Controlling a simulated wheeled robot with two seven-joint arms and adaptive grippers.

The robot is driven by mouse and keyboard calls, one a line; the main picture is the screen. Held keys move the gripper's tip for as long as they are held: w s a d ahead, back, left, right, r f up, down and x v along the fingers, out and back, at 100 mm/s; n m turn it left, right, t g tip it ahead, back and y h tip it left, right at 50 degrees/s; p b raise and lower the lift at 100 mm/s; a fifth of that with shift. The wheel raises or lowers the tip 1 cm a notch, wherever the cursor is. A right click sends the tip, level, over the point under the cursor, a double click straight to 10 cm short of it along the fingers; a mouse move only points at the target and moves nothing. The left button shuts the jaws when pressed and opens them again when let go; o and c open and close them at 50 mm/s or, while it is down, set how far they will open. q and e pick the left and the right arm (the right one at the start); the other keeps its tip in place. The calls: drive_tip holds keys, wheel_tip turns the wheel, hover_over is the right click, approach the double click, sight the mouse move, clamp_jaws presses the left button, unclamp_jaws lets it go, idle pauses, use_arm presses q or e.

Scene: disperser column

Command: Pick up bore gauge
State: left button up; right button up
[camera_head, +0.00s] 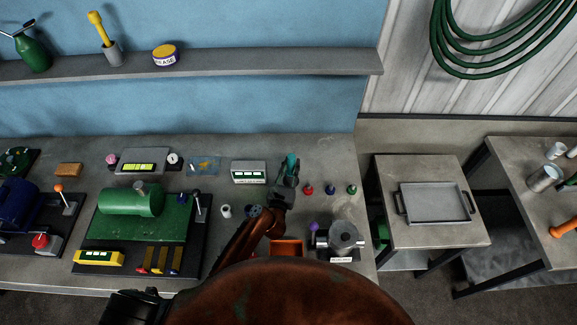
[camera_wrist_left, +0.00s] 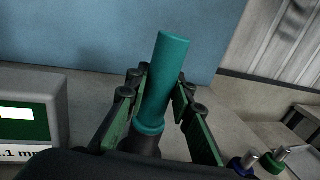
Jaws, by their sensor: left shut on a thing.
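The bore gauge shows as a teal cylinder (camera_head: 291,162) standing up between the fingers at the back of the bench. In the left wrist view its teal shaft (camera_wrist_left: 164,80) leans slightly right, with a wider collar below and a dark part under that. My left gripper (camera_head: 287,176) is shut on it, with one finger on each side of the shaft in the wrist view (camera_wrist_left: 163,100). The lower end of the gauge is hidden by the gripper. I cannot tell whether it touches the bench. My right gripper is not in view.
A white display box (camera_head: 249,172) stands just left of the gripper. Red, blue and green-topped small pieces (camera_head: 330,189) stand to the right. A grey round device (camera_head: 345,238) is at the front right. A tray (camera_head: 435,203) lies on a side table.

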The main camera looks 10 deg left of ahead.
sight(291, 156)
use_arm(q)
clamp_jaws()
drive_tip(key=shift+r, duration=0.15)
wheel_tip(291, 156, up, 9)
drive_tip(key=shift+r+p, duration=0.1)
drive_tip(key=shift+p, duration=1.05)
drive_tip(key=shift+r+p, duration=0.35)
drive_tip(key=shift+f, duration=0.1)
